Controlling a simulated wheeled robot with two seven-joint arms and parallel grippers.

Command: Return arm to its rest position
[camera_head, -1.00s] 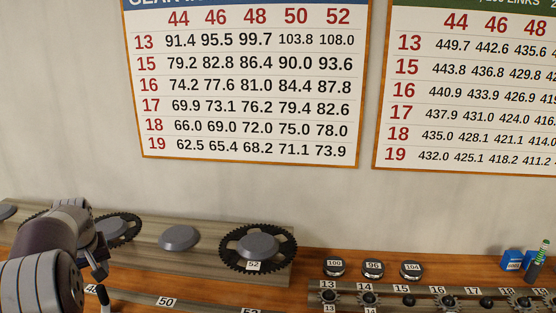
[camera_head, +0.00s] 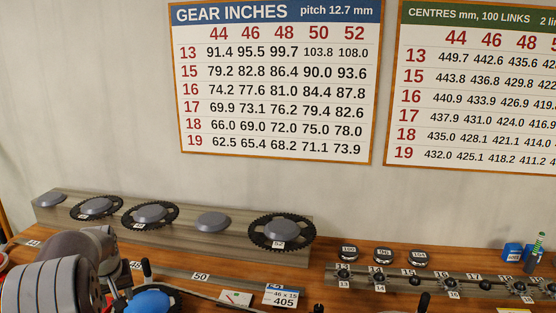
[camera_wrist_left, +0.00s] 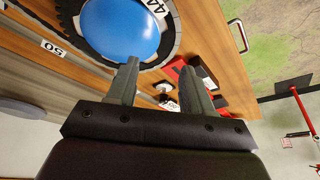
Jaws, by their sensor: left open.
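My left arm comes in from the lower left in the head view. My left gripper (camera_head: 132,284) is open near the bottom edge, with a blue dome (camera_head: 152,301) showing beside its fingers. In the left wrist view the two fingers of the left gripper (camera_wrist_left: 162,82) stand apart with nothing between them. The blue dome (camera_wrist_left: 118,28) lies past the left finger, inside a dark toothed ring with a 44 label. I cannot tell whether the finger touches it. My right gripper is not in view.
A rail with grey domes and chainrings, one marked 52 (camera_head: 281,231), runs along the wall. Three round tins (camera_head: 384,257) and a row of small sprockets (camera_head: 462,285) are at right. A card reading 46 x 15 (camera_head: 287,296) stands near the front.

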